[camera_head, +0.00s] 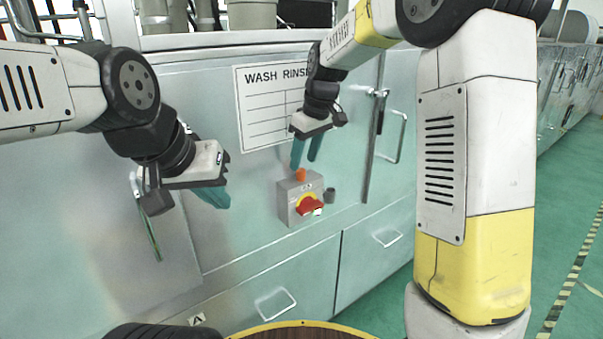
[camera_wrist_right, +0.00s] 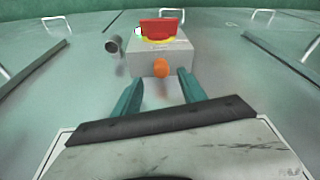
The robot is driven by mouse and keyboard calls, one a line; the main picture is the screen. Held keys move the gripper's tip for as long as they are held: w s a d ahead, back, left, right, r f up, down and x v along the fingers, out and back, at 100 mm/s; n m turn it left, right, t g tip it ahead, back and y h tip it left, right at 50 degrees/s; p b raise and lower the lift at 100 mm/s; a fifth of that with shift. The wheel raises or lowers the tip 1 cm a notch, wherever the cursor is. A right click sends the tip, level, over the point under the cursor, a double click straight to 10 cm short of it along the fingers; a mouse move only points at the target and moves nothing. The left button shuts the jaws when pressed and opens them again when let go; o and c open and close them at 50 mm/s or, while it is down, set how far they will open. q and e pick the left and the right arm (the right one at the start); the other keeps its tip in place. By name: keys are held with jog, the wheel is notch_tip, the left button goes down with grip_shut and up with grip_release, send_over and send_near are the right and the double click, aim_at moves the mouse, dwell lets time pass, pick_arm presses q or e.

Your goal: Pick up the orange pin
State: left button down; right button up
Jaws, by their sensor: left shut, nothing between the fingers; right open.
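The orange pin (camera_head: 301,174) sits at the top of a grey switch box fixed to the cabinet front. In the right wrist view the orange pin (camera_wrist_right: 161,68) shows on the near face of the box, between and just beyond my fingertips. My right gripper (camera_head: 304,166) is open and empty, its teal fingers pointing down just above the pin. In the wrist view my right gripper (camera_wrist_right: 158,83) straddles the line to the pin, apart from it. My left gripper (camera_head: 222,203) is shut and empty, left of the box.
The grey switch box (camera_head: 289,203) carries a red rotary switch (camera_head: 310,206) on a yellow disc. A small dark cylinder (camera_head: 329,195) sticks out to its right. A wash rinse chart (camera_head: 262,120) hangs above. Door handles (camera_head: 387,238) and drawer handles (camera_head: 274,304) stick out from the cabinet.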

aim_at(301, 170)
jog(key=shift+s+x, duration=0.15)
jog(key=shift+x, duration=0.8)
jog(key=shift+s+x, duration=0.1)
jog(key=shift+x, duration=0.85)
grip_shut()
